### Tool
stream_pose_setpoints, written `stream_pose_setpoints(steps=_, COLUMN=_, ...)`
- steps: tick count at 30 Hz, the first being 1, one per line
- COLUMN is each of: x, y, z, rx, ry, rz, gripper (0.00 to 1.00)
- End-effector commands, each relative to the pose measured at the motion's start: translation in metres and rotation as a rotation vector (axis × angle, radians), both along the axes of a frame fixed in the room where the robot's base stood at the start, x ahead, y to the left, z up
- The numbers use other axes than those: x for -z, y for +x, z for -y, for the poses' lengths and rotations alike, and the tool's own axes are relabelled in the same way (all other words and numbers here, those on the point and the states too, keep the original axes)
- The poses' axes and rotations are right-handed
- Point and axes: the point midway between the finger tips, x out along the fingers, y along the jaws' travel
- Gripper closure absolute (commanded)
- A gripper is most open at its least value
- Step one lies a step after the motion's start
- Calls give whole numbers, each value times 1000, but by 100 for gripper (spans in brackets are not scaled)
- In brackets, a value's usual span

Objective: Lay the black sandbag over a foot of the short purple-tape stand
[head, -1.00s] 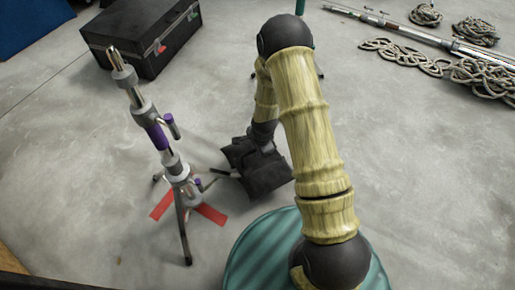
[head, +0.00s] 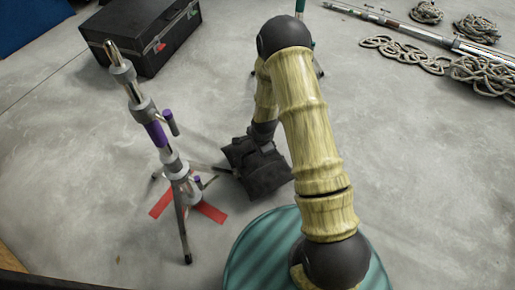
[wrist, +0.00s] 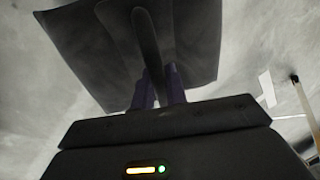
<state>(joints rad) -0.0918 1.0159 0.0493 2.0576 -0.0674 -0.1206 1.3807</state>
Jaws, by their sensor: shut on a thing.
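The short stand with purple tape (head: 155,134) stands upright at the left in the head view, its feet spread over red floor tape. One foot (head: 224,171) points right, toward the black sandbag (head: 262,175). The sandbag is at the end of my arm, over or against the tip of that foot; I cannot tell if it touches. In the wrist view my gripper (wrist: 159,95) is shut on the sandbag's strap, with the bag (wrist: 85,40) spread beyond the fingers. My arm partly hides the gripper in the head view.
A black case (head: 140,38) stands at the back left. Red tape (head: 210,212) lies under the stand. Coiled ropes (head: 480,72) and a long pole (head: 410,27) lie at the back right.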

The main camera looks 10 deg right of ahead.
Motion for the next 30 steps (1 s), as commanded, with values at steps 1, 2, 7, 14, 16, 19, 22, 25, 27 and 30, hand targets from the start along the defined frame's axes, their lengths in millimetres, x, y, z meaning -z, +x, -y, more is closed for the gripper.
stream_pose_setpoints(steps=1, x=-2, y=3, z=0, rx=0, ry=2, rz=7, gripper=100)
stream_pose_setpoints(steps=2, x=-1, y=3, z=0, rx=0, ry=2, rz=7, gripper=100)
stream_pose_setpoints(steps=7, x=2, y=3, z=0, rx=0, ry=2, rz=7, gripper=100)
stream_pose_setpoints(steps=14, x=6, y=3, z=0, rx=0, ry=2, rz=7, gripper=100)
stream_pose_setpoints(steps=16, x=7, y=3, z=0, rx=0, ry=2, rz=7, gripper=100)
stream_pose_setpoints(steps=19, x=9, y=2, z=0, rx=0, ry=2, rz=7, gripper=100)
stream_pose_setpoints(steps=22, x=10, y=2, z=0, rx=1, ry=2, rz=7, gripper=100)
stream_pose_setpoints(steps=25, x=12, y=2, z=0, rx=1, ry=2, rz=7, gripper=100)
stream_pose_setpoints(steps=27, x=13, y=2, z=0, rx=1, ry=2, rz=7, gripper=100)
stream_pose_setpoints(steps=30, x=15, y=2, z=0, rx=1, ry=2, rz=7, gripper=100)
